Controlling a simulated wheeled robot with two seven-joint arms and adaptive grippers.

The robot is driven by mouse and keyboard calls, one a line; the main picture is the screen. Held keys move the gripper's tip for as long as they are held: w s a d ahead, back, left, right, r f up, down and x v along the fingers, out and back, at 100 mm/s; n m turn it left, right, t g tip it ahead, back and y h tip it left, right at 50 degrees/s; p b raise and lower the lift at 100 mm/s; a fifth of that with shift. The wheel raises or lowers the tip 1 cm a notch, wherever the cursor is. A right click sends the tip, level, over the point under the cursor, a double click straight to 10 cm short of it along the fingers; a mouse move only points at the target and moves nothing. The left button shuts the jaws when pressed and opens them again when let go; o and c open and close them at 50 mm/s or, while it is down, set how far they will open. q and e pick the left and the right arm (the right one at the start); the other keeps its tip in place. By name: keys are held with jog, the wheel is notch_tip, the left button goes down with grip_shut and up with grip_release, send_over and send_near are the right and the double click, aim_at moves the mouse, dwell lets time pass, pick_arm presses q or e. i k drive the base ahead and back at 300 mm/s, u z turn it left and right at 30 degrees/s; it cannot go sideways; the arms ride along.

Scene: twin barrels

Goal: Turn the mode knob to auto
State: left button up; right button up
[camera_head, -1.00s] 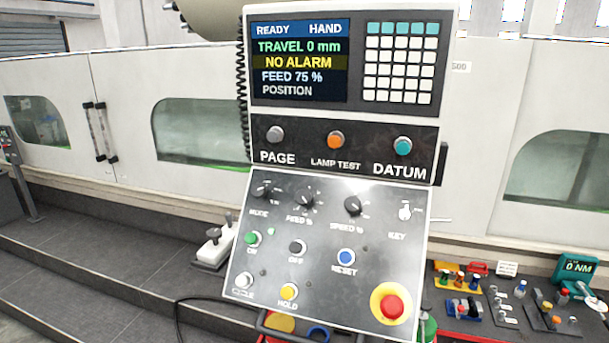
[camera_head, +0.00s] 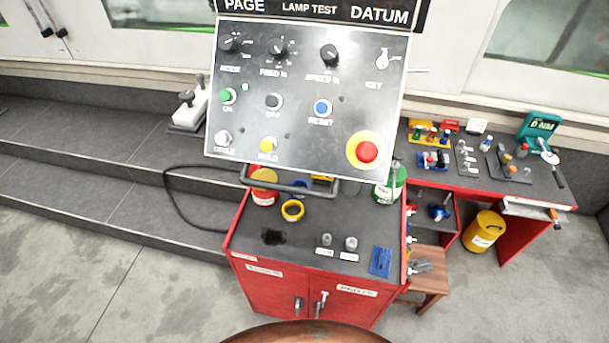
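The mode knob (camera_head: 229,43) is a small black dial at the top left of the tilted grey control panel (camera_head: 300,118), above the label MODE. Its pointer direction is too small to tell. The feed knob (camera_head: 277,49) and speed knob (camera_head: 329,54) sit to its right, and the key switch (camera_head: 383,58) is farther right. Below are a green ON button (camera_head: 228,96), a black OFF button (camera_head: 273,101), a blue RESET button (camera_head: 322,108), a yellow HOLD button (camera_head: 268,145) and a red emergency stop (camera_head: 366,152). Neither gripper is in view.
A red cabinet (camera_head: 300,273) with cans and small parts on top stands below the panel. A red tool bench (camera_head: 470,182), a yellow can (camera_head: 483,231) and a wooden stool (camera_head: 429,277) are at right. A black cable hangs left. Grey floor is clear at lower left.

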aim_at(227, 44)
jog(key=z, duration=2.05)
jog(key=k, duration=1.35)
jog(key=u, duration=2)
jog(key=i, duration=0.55)
